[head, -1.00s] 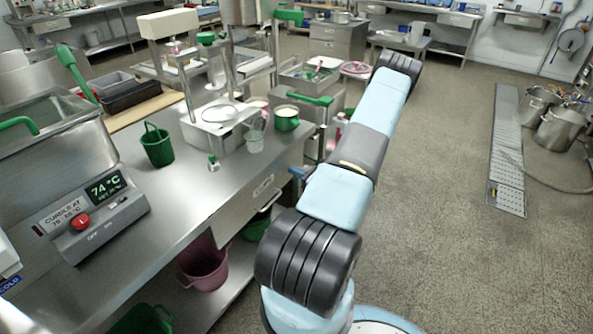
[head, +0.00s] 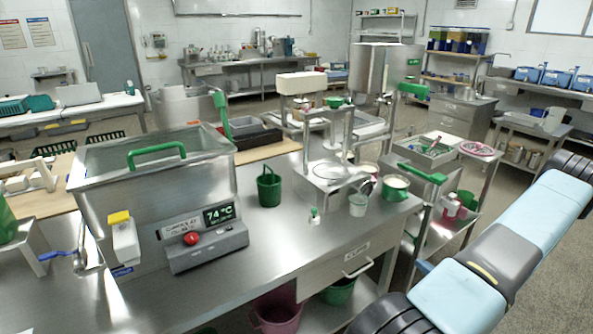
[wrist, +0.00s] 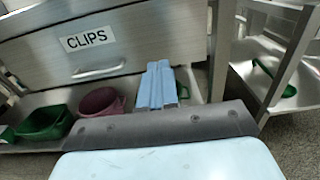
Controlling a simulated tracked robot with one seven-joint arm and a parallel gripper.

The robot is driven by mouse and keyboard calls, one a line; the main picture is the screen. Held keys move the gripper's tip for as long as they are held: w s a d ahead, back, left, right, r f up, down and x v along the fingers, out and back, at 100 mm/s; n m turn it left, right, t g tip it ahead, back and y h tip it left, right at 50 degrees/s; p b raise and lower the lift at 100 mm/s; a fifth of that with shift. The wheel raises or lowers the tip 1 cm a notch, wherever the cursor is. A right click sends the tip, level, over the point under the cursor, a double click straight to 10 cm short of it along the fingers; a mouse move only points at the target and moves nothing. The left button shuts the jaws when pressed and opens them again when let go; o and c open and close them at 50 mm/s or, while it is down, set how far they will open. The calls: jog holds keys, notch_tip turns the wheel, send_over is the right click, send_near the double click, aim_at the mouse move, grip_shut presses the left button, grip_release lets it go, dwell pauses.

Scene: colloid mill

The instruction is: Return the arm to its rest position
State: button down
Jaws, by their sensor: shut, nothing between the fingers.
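My gripper (wrist: 158,68) shows in the wrist view as two light-blue fingers pressed together, shut and empty. In the head view my blue and black arm runs from the bottom middle up to the right edge, on the aisle side of the steel counter (head: 277,237).
A steel vat (head: 150,170) with a 74 °C display, a green bucket (head: 269,188) and a colloid mill stand on or near the counter. A maroon bucket (wrist: 100,103) and a green bucket (wrist: 45,122) sit on the lower shelf. A steel cart (head: 440,150) stands beside my arm.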

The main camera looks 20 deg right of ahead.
jog(key=w+a+r+n+g+y, duration=0.35)
jog(key=a+r+n+g, duration=0.45)
jog(key=a+r, duration=0.5)
jog(key=w+a+r+n+g+y, duration=0.3)
jog(key=w+a+r+n+g, duration=0.25)
jog(key=a+r+n, duration=0.75)
jog(key=s+a+r+n+h, duration=0.5)
jog(key=s+r, duration=0.4)
jog(key=r, duration=0.2)
jog(key=s+a+r+n+t+h, duration=0.1)
jog(key=s+a+r+n+h, duration=0.4)
jog(key=s+a+r+n, duration=0.2)
notch_tip(320, 180, up, 4)
jog(key=s+a, duration=0.2)
jog(key=a, duration=0.1)
